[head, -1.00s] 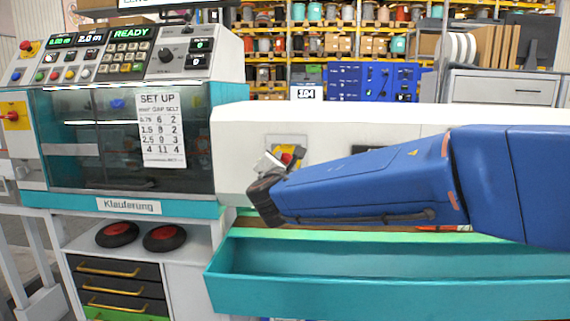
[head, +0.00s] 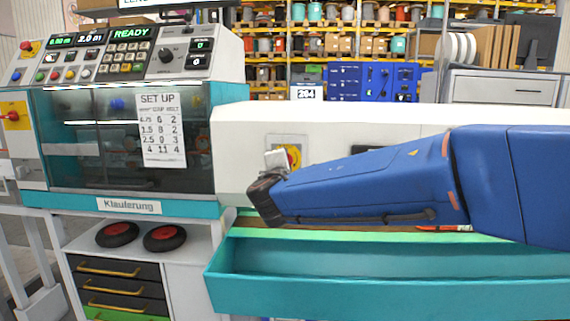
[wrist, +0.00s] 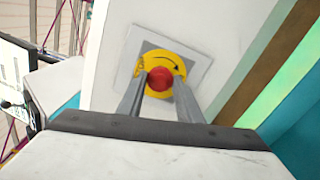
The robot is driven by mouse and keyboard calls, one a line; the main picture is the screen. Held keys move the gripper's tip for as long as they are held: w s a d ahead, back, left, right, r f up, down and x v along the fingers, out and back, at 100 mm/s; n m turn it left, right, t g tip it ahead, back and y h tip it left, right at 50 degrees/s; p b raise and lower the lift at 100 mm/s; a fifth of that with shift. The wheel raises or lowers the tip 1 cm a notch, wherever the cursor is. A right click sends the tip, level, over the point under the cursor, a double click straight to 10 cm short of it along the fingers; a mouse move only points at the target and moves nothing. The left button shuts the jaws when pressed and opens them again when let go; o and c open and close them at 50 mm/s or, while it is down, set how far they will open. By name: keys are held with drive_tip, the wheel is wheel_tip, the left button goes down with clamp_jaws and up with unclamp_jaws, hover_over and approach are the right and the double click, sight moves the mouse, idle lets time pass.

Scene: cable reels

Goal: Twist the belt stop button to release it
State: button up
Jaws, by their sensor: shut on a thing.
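The belt stop button is a red knob (wrist: 160,78) on a round yellow plate (wrist: 178,58) set in a grey square panel (wrist: 197,66) on the white housing. My gripper (wrist: 159,82) is shut on the red knob, with one finger on each side of it in the wrist view. In the head view my gripper (head: 277,160) reaches the yellow plate (head: 294,155) from the front and hides most of the button.
The white housing (head: 230,150) runs behind my arm. A teal trough (head: 380,295) lies below it. The control console (head: 125,55) and the windowed cabinet with a set-up sheet (head: 160,130) stand at left.

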drive_tip(key=shift+m, duration=0.4)
drive_tip(key=o, duration=1.1)
drive_tip(key=s, duration=1.7)
drive_tip(key=shift+s+a, duration=0.15)
drive_tip(key=shift+a, duration=0.1)
